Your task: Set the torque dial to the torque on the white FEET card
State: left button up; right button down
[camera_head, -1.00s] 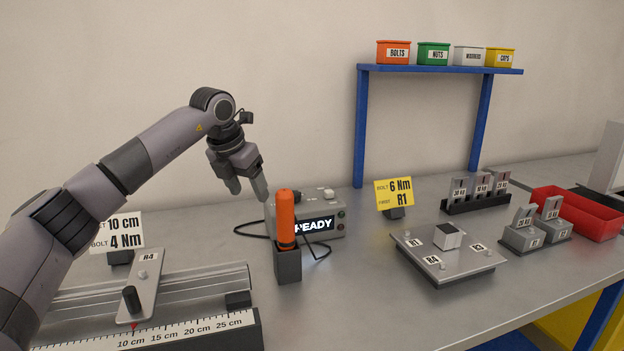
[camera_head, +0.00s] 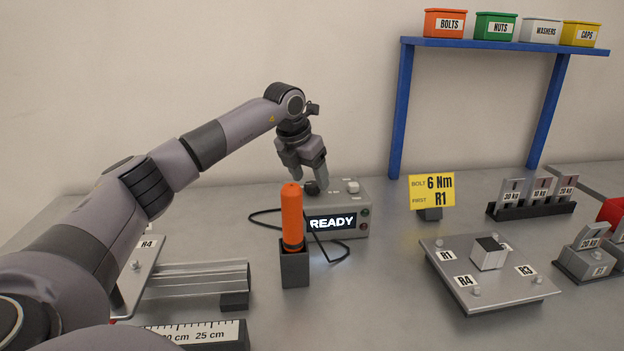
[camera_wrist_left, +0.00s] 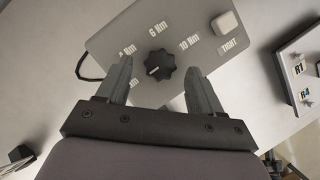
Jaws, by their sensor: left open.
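The torque dial is a black knob (camera_wrist_left: 160,65) on the grey box's top face, with Nm labels around it. Its pale mark points to the lower left, towards a label partly hidden by a finger. In the head view the dial (camera_head: 311,188) sits at the back left of the box (camera_head: 345,195), whose screen reads READY. My left gripper (camera_head: 310,178) is open above the dial; in the wrist view its fingers (camera_wrist_left: 158,75) stand either side of the knob, apart from it. The white card is not visible now. My right gripper is not in view.
An orange-handled tool (camera_head: 292,218) stands in a dark holder in front of the box, with a black cable beside it. A yellow card (camera_head: 431,190) reads BOLT 6 Nm, FIRST R1. A plate with labels (camera_head: 465,290) lies to the right. A steel rail (camera_head: 195,283) lies front left.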

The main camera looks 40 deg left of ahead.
pick_arm(q)
jog(key=shift+x, duration=0.95)
jog(key=shift+r, duration=0.1)
jog(key=c, duration=1.1)
jog(key=shift+o, duration=0.2)
